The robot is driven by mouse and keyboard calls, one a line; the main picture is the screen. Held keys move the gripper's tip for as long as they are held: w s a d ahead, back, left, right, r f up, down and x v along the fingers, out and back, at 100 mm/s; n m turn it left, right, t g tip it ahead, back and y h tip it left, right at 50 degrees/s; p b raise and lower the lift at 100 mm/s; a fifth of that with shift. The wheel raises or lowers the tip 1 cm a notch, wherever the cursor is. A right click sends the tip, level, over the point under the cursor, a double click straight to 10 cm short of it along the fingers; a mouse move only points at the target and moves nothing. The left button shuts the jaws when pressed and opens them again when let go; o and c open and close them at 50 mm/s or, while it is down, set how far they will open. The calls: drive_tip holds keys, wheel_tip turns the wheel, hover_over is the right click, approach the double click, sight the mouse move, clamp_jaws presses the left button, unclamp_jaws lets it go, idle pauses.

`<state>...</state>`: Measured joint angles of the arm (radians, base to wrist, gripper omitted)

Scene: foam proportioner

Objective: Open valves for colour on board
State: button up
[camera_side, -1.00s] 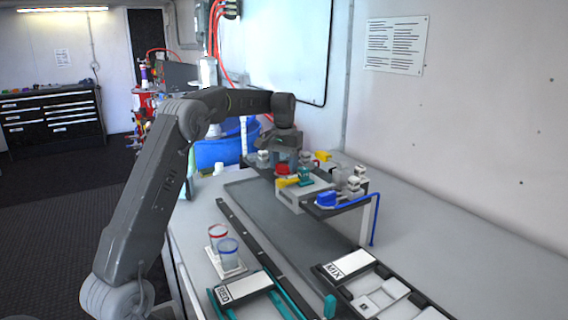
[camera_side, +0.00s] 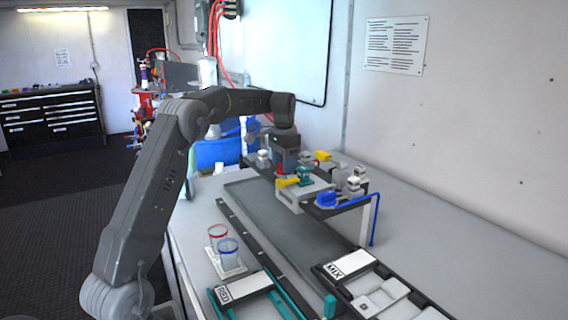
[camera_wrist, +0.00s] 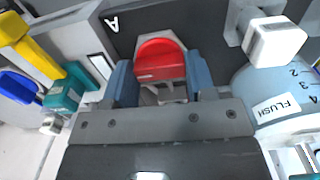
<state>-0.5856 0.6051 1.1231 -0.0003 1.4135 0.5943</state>
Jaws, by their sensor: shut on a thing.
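My gripper (camera_wrist: 162,78) is shut on the red valve handle (camera_wrist: 160,58), with a blue-grey finger on each side of it. In the side view my gripper (camera_side: 285,160) is low over the valve block (camera_side: 292,200), and the red handle is mostly hidden behind the fingers. The yellow handle (camera_wrist: 32,45), blue handle (camera_wrist: 18,87) and teal valve (camera_wrist: 68,88) are at the left in the wrist view. The board reading RED (camera_side: 243,288) lies at the front of the bench. A board reading MIX (camera_side: 348,264) lies to its right.
A white knob (camera_wrist: 275,42) and a round numbered FLUSH dial (camera_wrist: 275,95) stand close to the right of my gripper. Two clear cups, red-rimmed (camera_side: 217,232) and blue-rimmed (camera_side: 228,250), stand on the bench's left. A blue pipe (camera_side: 374,222) runs down the block's right side.

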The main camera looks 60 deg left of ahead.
idle(0.3)
drive_tip(key=o, duration=0.9)
drive_tip(key=shift+o, duration=0.2)
